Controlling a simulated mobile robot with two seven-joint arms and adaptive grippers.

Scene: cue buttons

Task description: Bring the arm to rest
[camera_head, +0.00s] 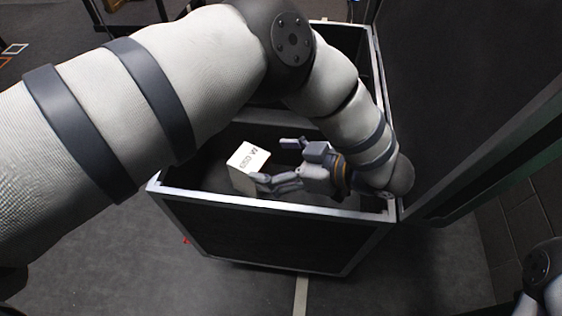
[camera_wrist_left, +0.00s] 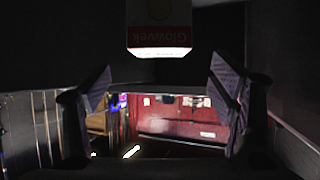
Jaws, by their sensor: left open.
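My left gripper (camera_head: 271,162) is open inside the near part of a dark, metal-edged case (camera_head: 275,235). My left arm comes in from the left, arches over the case and bends back down into it. A white box with dark print (camera_head: 249,157) stands just beyond the fingertips, to their left. The lower finger overlaps the box in this view; I cannot tell if they touch. In the left wrist view the two fingers (camera_wrist_left: 161,75) are spread with nothing between them, and the box (camera_wrist_left: 160,30) shows at the top edge with upside-down lettering.
The case walls close in around my left gripper. A dark upright panel (camera_head: 455,90) stands along the right side. Grey floor (camera_head: 130,265) lies open in front and left of the case. Part of my right arm shows at the lower right corner.

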